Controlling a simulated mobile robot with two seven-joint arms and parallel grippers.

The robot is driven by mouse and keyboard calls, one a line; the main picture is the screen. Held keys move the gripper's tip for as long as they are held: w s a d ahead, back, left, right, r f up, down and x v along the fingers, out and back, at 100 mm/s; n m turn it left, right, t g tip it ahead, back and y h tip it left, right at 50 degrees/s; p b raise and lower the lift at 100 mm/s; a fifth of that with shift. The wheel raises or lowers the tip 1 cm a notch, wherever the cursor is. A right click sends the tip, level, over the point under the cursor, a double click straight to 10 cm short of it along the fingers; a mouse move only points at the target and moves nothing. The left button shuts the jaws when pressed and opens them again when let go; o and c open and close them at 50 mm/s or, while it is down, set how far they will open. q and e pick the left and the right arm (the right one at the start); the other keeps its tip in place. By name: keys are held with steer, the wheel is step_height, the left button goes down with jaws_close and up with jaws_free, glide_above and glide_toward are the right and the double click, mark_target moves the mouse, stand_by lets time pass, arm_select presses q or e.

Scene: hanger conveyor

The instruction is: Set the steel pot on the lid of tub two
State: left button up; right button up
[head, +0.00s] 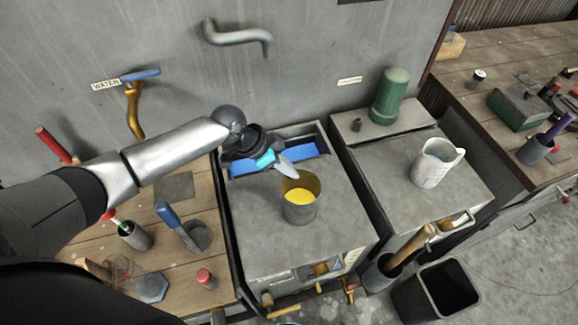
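A steel pot (300,208) with yellow contents stands upright on the grey lid of the left tub (265,240). The lid of the right tub (385,170) bears a white measuring jug (436,163). I cannot read which tub is number two. My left gripper (285,166) is just behind and left of the pot, its fingertips near the pot's back rim. Whether it touches the pot, and how far its fingers are apart, I cannot tell. My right gripper is not in view.
A green cylinder (390,96) stands behind the right lid. Blue material (300,152) shows in the left tub's open back part. A wooden bench (190,262) with tools lies left. A black bin (437,292) stands at the front right. The right lid's left part is clear.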

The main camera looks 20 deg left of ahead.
arm_select(q)
steer(key=shift+o, duration=0.9)
steer(key=shift+r, duration=0.15)
steer(key=v, duration=1.2)
steer(key=shift+w+r, duration=0.1)
